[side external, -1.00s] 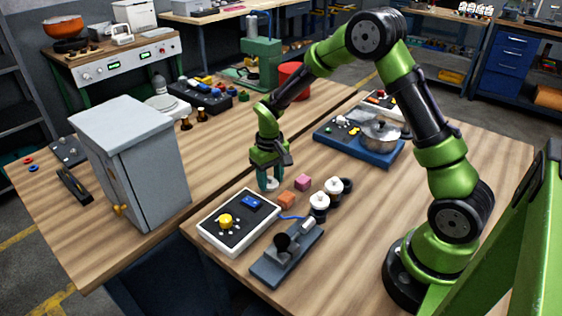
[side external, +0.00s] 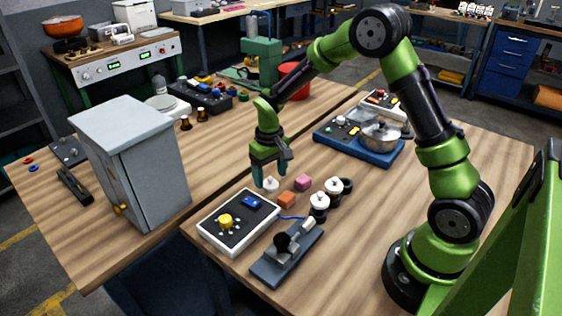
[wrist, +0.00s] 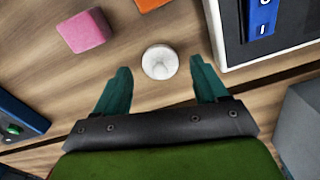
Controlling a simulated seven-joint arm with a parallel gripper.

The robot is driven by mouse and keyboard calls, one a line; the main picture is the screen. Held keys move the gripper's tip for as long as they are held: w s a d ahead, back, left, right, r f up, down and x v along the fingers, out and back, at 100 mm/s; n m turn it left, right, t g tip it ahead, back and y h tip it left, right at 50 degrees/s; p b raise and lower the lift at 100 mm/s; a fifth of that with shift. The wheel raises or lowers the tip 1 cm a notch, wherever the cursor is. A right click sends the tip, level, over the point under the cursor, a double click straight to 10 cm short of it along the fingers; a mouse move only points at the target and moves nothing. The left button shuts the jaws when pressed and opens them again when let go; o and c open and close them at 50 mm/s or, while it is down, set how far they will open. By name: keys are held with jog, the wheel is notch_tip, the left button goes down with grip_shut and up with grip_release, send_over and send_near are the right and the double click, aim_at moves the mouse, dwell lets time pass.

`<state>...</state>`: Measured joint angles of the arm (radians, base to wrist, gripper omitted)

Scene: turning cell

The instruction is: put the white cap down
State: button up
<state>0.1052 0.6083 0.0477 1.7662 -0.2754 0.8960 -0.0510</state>
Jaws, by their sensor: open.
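The white cap (side external: 271,184) rests on the wooden table, beside the orange and pink blocks. In the wrist view the cap (wrist: 160,62) is a round white disc with a raised middle, lying just beyond the fingertips. My gripper (side external: 269,178) is above the cap in the side view, with its fingers apart.
A pink block (side external: 303,183) and an orange block (side external: 286,200) lie close by. A white-framed panel (side external: 238,222) with a yellow knob stands in front. White-topped jars (side external: 319,201) stand to the right. A grey cabinet (side external: 135,165) stands left.

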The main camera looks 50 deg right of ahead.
aim_at(270, 178)
notch_tip(270, 178, up, 10)
jog(key=s+a+r+t+y, duration=0.1)
jog(key=s+a+r+t, duration=0.2)
jog(key=s+r, duration=0.3)
jog(key=s+a+r+m+t+y, duration=0.1)
jog(key=s+a+r+t, duration=0.2)
jog(key=s, duration=1.1)
notch_tip(270, 178, up, 3)
jog(key=shift+a+r+t, duration=0.15)
jog(key=shift+t, duration=0.45)
